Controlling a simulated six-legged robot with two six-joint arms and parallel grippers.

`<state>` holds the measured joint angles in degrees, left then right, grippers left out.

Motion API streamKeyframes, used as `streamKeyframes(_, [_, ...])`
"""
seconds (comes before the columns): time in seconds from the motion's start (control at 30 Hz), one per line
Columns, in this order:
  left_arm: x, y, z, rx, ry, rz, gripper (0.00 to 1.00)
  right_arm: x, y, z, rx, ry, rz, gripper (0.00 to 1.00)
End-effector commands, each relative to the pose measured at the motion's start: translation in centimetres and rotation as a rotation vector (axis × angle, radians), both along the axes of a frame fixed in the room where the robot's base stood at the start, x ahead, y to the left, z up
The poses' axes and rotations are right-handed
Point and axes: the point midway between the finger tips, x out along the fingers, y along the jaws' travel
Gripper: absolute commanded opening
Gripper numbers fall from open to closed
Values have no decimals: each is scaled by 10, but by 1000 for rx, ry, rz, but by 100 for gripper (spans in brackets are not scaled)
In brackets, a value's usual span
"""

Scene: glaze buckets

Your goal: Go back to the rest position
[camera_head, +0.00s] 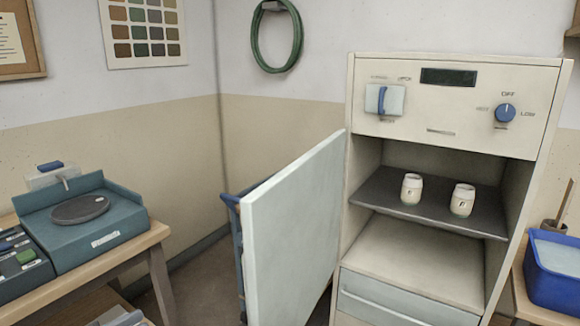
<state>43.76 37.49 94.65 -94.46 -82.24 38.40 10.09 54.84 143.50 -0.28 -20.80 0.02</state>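Neither of my grippers shows in the head view, and no part of my arms can be made out. A cream cabinet (456,75) stands at the right with its pale door (293,225) swung open toward the left. Two small white jars (411,189) (462,200) stand upright and apart on the dark shelf (385,192) inside it. The cabinet front has a blue knob (505,113), a blue-handled switch (385,99) and a dark display (449,78).
The open door stands out into the room. A wooden table (140,247) at the left holds a teal machine with a round plate (82,208). A blue bucket (553,275) sits on a wooden surface at the right. A green hose (256,50) hangs on the wall.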

Motion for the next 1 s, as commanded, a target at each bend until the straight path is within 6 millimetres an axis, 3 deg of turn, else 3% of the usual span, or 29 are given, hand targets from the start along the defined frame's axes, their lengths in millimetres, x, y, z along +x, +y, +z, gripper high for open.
streamKeyframes(0.17, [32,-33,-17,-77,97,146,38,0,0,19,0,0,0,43])
streamKeyframes(0.27, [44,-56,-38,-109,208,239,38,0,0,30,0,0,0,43])
streamKeyframes(0.37, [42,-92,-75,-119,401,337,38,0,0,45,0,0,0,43])
streamKeyframes(0.47, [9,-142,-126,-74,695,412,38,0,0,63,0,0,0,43])
streamKeyframes(0.53, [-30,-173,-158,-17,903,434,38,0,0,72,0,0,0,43])
streamKeyframes(0.63, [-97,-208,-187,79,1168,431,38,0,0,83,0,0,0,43])
streamKeyframes(0.7, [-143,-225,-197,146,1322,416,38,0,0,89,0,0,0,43])
streamKeyframes(0.8, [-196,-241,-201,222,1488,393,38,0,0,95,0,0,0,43])
streamKeyframes(0.9, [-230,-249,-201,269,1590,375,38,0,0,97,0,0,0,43])
streamKeyframes(1.0, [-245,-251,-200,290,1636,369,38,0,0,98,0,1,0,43])
